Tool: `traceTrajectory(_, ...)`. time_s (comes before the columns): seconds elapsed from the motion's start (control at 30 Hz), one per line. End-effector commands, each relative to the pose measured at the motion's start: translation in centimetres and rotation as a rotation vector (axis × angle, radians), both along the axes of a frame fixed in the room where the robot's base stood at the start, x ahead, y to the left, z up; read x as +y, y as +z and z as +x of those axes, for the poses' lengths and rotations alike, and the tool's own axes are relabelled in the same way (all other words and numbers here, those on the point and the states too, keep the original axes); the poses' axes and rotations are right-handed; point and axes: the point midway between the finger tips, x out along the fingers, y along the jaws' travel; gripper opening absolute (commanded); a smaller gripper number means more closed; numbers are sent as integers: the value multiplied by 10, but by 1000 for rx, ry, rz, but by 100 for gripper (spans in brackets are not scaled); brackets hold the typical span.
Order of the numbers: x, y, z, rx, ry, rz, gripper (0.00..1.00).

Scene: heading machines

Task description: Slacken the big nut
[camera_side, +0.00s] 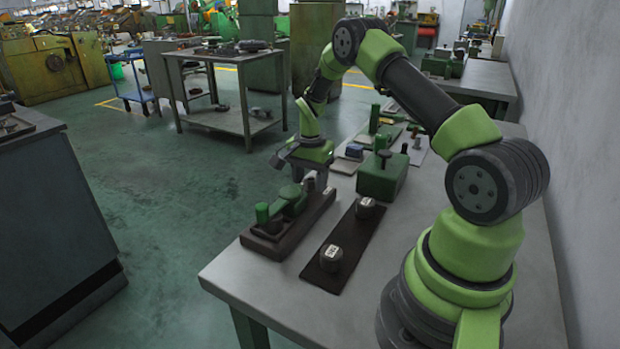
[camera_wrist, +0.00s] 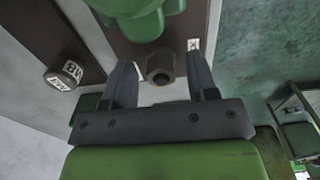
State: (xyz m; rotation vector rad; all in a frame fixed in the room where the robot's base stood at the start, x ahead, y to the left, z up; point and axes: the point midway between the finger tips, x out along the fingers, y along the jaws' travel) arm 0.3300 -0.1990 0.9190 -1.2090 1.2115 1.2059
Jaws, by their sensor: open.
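In the wrist view, a dark nut (camera_wrist: 160,70) with a round hole sits at the end of the green fixture (camera_wrist: 140,18), between the fingers of my gripper (camera_wrist: 161,66). The gripper is open, one finger on each side, with a visible gap at both sides. The side view shows my gripper (camera_side: 311,180) pointing down at the far end of the dark base (camera_side: 318,205) that carries the green fixture (camera_side: 293,198). I cannot clearly make out the nut there, as the gripper is close to it.
A dark mat (camera_side: 349,232) beside the base holds two round dark pieces with white labels (camera_side: 366,207) (camera_side: 331,258). A green block (camera_side: 382,175) with a knob stands behind the mat. More green parts lie further back. The table (camera_side: 245,275) is clear at its front corner.

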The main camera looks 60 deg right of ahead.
Motion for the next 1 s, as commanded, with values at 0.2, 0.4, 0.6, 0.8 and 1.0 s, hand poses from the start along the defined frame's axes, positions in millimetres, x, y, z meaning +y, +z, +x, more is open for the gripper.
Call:
traceTrajectory(0.2, 0, -1, 0, -1, 1, -1, 53)
traceTrajectory(0.4, 0, -1, 0, -1, 1, -1, 19)
traceTrajectory(0.6, 0, -1, 0, -1, 2, -1, 4)
traceTrajectory(0.8, 0, -1, 0, -1, 36, 0, 4)
traceTrajectory(1.0, 0, -1, -1, 0, 140, 3, 4)
